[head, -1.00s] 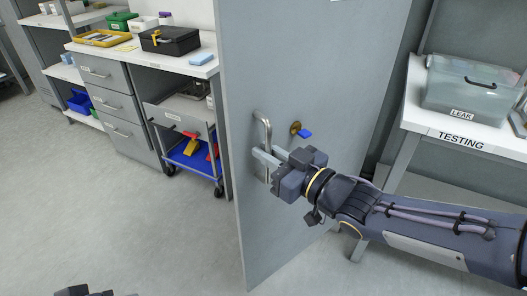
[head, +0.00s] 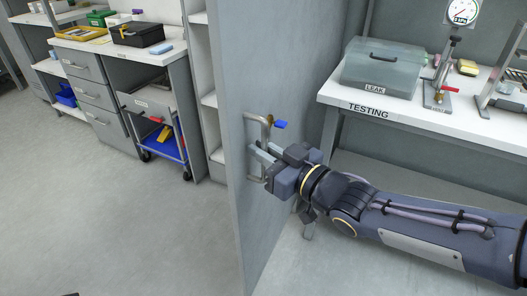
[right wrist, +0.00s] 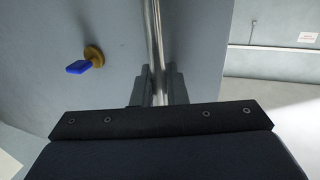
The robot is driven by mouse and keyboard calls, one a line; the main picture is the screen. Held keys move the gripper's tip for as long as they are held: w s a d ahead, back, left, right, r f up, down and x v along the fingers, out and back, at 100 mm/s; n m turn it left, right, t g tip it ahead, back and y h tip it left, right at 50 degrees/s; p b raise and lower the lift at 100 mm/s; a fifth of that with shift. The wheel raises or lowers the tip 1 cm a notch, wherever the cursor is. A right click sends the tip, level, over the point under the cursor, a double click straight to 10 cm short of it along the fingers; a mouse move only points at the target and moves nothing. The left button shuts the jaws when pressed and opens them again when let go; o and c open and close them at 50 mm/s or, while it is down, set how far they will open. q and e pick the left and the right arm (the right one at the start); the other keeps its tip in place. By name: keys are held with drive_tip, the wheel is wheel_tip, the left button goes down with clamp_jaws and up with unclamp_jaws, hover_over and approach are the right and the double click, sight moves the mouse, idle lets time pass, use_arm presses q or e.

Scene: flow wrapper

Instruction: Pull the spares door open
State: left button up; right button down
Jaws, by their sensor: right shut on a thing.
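In the right wrist view the handle (right wrist: 153,35) runs down between the fingers (right wrist: 158,88). A brass lock with a blue key (head: 281,124) is beside the handle. It also shows in the right wrist view (right wrist: 78,67). My left gripper is not in view.
White shelving (head: 208,100) shows left of the door's edge. A testing bench (head: 440,125) with a lidded box labelled LEAK (head: 381,70) stands right of the door. A cart with a blue tray (head: 170,145) stands at the left. The floor at front left is clear.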

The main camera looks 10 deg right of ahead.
drive_tip(key=shift+s, duration=0.15)
drive_tip(key=c, duration=1.5)
unclamp_jaws()
drive_tip(key=shift+c, duration=0.2)
drive_tip(key=shift+d, duration=0.1)
drive_tip(key=p+v, duration=0.2)
drive_tip(key=v, duration=0.5)
drive_tip(key=shift+s+p, duration=0.3)
drive_tip(key=shift+p, duration=0.1)
drive_tip(key=shift+d, duration=0.15)
